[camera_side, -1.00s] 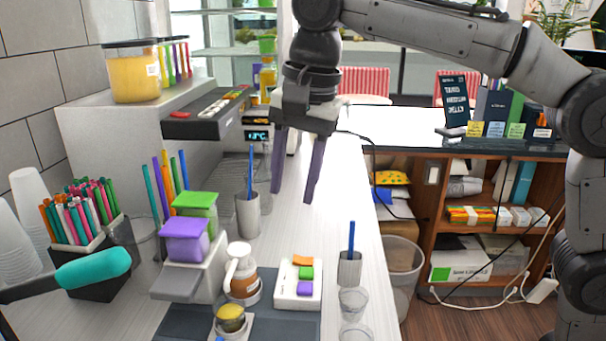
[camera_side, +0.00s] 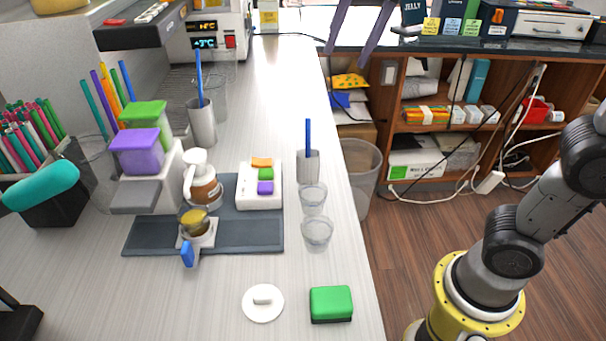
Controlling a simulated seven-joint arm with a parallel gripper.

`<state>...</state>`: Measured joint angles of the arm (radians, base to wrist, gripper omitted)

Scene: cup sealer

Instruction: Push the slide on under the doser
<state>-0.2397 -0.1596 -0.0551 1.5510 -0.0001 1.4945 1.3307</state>
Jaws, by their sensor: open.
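A small white slide (camera_side: 211,241) with a blue handle (camera_side: 188,254) sits near the front of the dark mat. It carries a small cup (camera_side: 196,224) with yellow-olive content. Behind and left of it stands a grey-white machine with a purple container (camera_side: 136,150) and a green container (camera_side: 142,113), which looks like the doser.
The dark mat (camera_side: 266,237) also bears a white block with coloured buttons (camera_side: 259,201). Two clear cups (camera_side: 317,232) and a holder (camera_side: 308,167) with a blue stick stand right. A white lid (camera_side: 263,302) and green sponge (camera_side: 331,303) lie in front.

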